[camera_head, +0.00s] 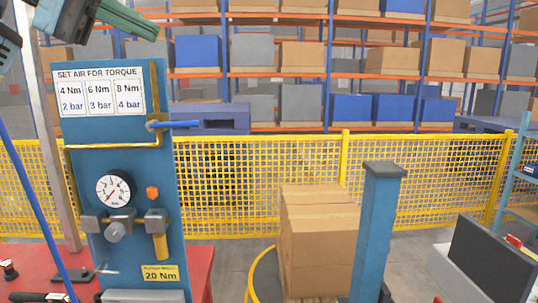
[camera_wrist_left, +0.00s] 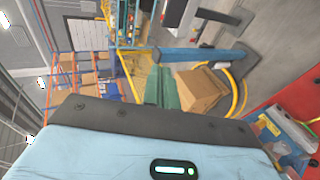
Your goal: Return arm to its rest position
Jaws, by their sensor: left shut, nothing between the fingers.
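My left gripper (camera_head: 140,22) is high at the top left of the head view, raised above the blue torque panel (camera_head: 95,150). Its green fingers are shut and empty, and apart from the panel. The fingers also show in the left wrist view (camera_wrist_left: 166,84), in front of the brown boxes. My right gripper is not in view.
The panel stands on a red bench (camera_head: 38,283). Stacked cardboard boxes (camera_head: 322,240) stand beyond a blue post (camera_head: 378,225). A yellow mesh fence (camera_head: 260,170) closes off the storage racks behind. A dark screen (camera_head: 492,258) is at right.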

